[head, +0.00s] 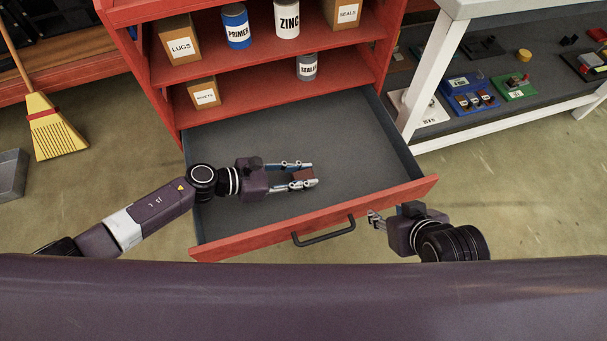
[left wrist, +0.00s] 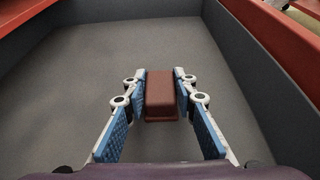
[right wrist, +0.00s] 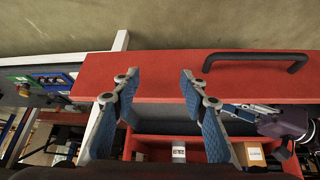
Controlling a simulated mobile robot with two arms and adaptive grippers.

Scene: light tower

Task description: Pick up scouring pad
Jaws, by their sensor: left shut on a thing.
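The scouring pad (left wrist: 160,94) is a small reddish-brown block. In the left wrist view it sits between the fingertips of my left gripper (left wrist: 160,92), which is shut on it. In the head view the pad (head: 302,174) and my left gripper (head: 303,175) are inside or just above the open drawer (head: 225,215); I cannot tell whether the pad touches the drawer floor. My right gripper (right wrist: 165,82) is open and empty. In the head view it is outside the drawer, just right of the handle (head: 324,232).
The red drawer front (head: 230,244) and grey side walls surround my left gripper. A red shelf unit (head: 255,68) with boxes and cans stands behind. A white-legged bench (head: 428,80) is at the right, a yellow broom (head: 52,128) at the left. The rest of the drawer looks empty.

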